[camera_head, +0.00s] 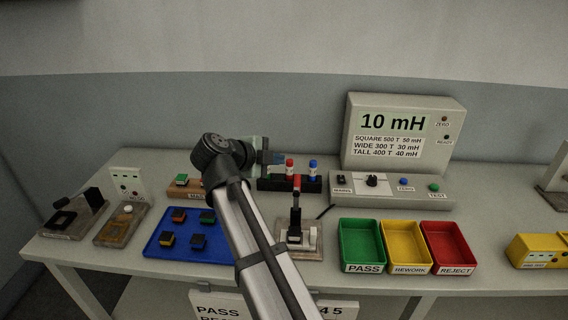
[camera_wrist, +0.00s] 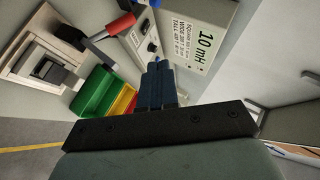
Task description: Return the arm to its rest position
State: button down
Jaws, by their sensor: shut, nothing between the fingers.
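My arm reaches up from the bottom middle of the head view and bends over the workbench. My gripper (camera_head: 277,158) is at the far side of the bench, above and behind the rack with the red and blue probes. In the wrist view my gripper (camera_wrist: 157,70) shows with its two dark blue fingers together and nothing between them. It points towards the meter (camera_head: 400,135), whose display reads 10 mH; the meter also shows in the wrist view (camera_wrist: 205,35). The arm hides part of the blue tray and the area behind it.
A blue tray (camera_head: 153,252) holds several small coloured components. Green (camera_head: 346,250), yellow (camera_head: 390,250) and red (camera_head: 434,250) bins stand front right. A lever fixture (camera_head: 297,235) stands right of my arm. The probe rack (camera_head: 270,184) is close to my gripper. A yellow box (camera_head: 540,250) is far right.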

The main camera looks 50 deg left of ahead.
jog(key=shift+s+r, duration=0.2)
